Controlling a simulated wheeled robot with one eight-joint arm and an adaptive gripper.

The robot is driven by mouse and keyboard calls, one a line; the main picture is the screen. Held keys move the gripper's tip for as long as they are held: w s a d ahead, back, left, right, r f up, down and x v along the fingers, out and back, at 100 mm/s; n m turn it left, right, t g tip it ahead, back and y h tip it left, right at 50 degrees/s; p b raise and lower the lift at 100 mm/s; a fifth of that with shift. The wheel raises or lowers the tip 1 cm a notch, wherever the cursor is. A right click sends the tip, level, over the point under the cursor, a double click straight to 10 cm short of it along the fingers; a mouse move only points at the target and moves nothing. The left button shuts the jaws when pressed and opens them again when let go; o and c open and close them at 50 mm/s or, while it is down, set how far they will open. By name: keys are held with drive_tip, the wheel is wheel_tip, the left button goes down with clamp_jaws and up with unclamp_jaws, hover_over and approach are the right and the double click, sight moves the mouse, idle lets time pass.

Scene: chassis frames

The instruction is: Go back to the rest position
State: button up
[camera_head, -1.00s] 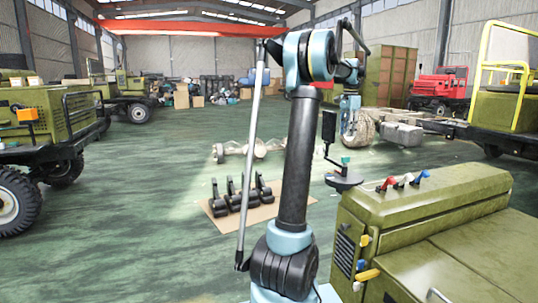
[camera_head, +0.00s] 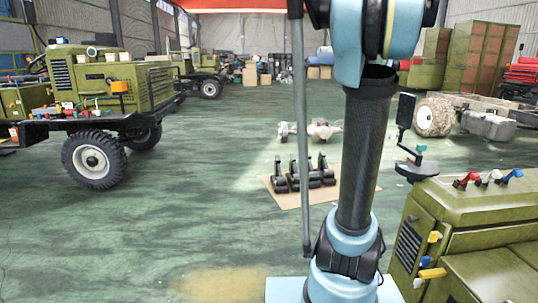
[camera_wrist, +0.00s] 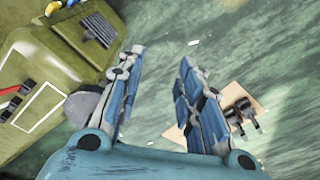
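My gripper (camera_wrist: 160,57) shows in the wrist view with its two blue-grey fingers spread apart and nothing between them. Green floor shows through the gap. In the head view my dark arm column stands right of centre and its upper joint is cut off by the top edge. The gripper cannot be made out there.
A green vehicle hood (camera_head: 470,205) with coloured levers stands close at the right; it also shows in the wrist view (camera_wrist: 60,50). Dark parts (camera_head: 303,173) rest on a brown sheet (camera_head: 290,198). A green truck (camera_head: 110,90) stands left. Floor at front left is clear.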

drive_tip(key=s+a+f+n, duration=0.4)
drive_tip(key=s+a+f, duration=0.4)
drive_tip(key=s+f, duration=0.2)
drive_tip(key=s+a+f+n+t, duration=0.1)
drive_tip(key=s+a+f+n, duration=0.4)
drive_tip(key=s+a+f, duration=0.3)
drive_tip(key=s+f, duration=0.3)
drive_tip(key=f, duration=0.1)
drive_tip(key=shift+a, duration=0.25)
drive_tip(key=shift+s, duration=0.1)
